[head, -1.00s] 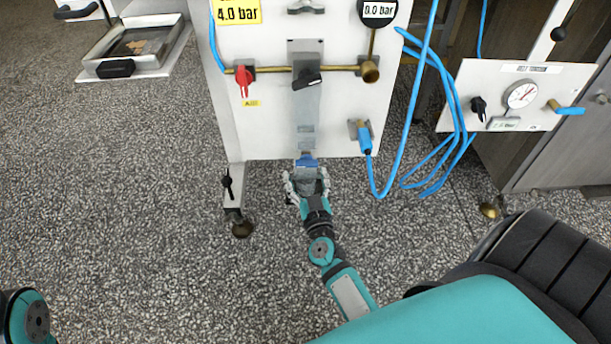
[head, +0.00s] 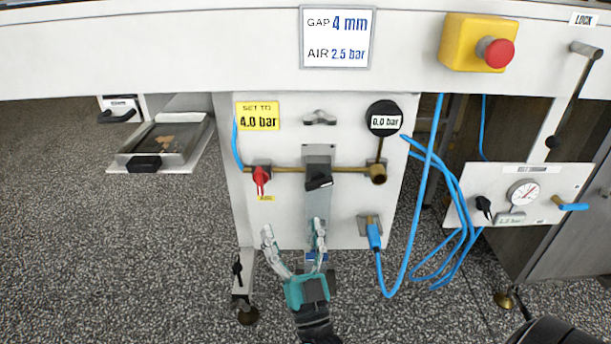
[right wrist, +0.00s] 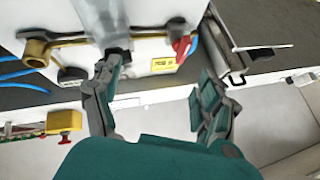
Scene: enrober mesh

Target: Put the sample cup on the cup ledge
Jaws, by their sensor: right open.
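My right gripper (head: 293,228) is open and empty, fingers up, in front of the lower part of the white valve panel (head: 350,225). In the right wrist view the two fingers (right wrist: 160,72) stand wide apart before the panel. A grey vertical strip or tube (head: 318,215) runs down the panel's middle below a black handle. A small blue piece (head: 316,256) shows at its foot, partly hidden behind the right finger. I cannot tell whether this is the sample cup, and neither cup nor ledge is clearly recognizable. My left gripper is out of view.
A red valve handle (head: 261,178) and a brass fitting (head: 378,173) flank the black handle (head: 318,179). Blue hoses (head: 405,275) loop at right. A shallow tray (head: 165,145) stands at left. A white beam (head: 180,50) with an emergency stop (head: 481,43) spans the top.

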